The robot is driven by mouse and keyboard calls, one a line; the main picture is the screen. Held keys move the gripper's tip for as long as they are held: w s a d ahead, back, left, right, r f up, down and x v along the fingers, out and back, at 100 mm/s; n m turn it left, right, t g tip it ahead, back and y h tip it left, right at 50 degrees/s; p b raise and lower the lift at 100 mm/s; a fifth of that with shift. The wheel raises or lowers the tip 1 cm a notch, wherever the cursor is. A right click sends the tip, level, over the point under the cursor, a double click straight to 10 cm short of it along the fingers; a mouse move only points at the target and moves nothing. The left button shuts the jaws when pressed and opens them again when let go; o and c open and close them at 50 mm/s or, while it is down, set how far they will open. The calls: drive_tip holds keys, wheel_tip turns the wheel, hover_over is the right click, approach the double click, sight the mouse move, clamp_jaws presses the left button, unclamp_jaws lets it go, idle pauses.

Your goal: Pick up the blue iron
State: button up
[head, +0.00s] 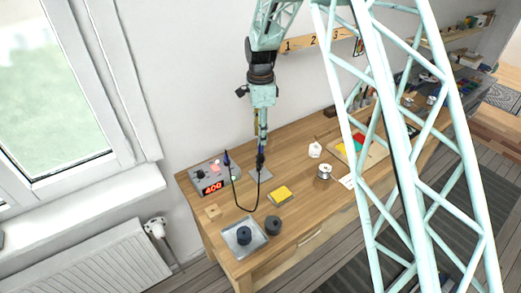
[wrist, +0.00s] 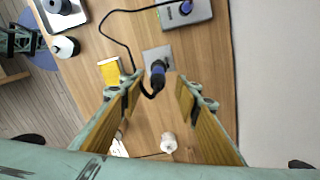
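The blue iron (wrist: 158,70) has a blue and black handle with a black cable, and rises from a grey square plate (wrist: 152,56) on the wooden bench. In the head view the iron (head: 261,161) looks dark and lies just under my gripper (head: 262,138). In the wrist view my gripper (wrist: 158,91) is open, with its wood-coloured fingers wide apart. The iron shows between and just beyond the fingertips, with space on both sides. I see no contact. The iron's lower end is hidden.
The grey station (head: 211,180) with a red "400" display stands left, a blue upright piece (head: 227,159) by it. A yellow sponge (head: 281,194) lies near the plate. The looping cable (head: 240,207) crosses the bench. A metal tray (head: 243,237) and dark cylinder (head: 274,225) stand in front.

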sight(260, 156)
drive_tip(key=shift+f, duration=0.35)
drive_tip(key=shift+f, duration=0.1)
drive_tip(key=shift+s+f+p, duration=0.15)
drive_tip(key=shift+f+p, duration=0.15)
drive_tip(key=shift+f, duration=2.2)
drive_tip(key=shift+c, duration=0.5)
drive_tip(key=c, duration=0.9)
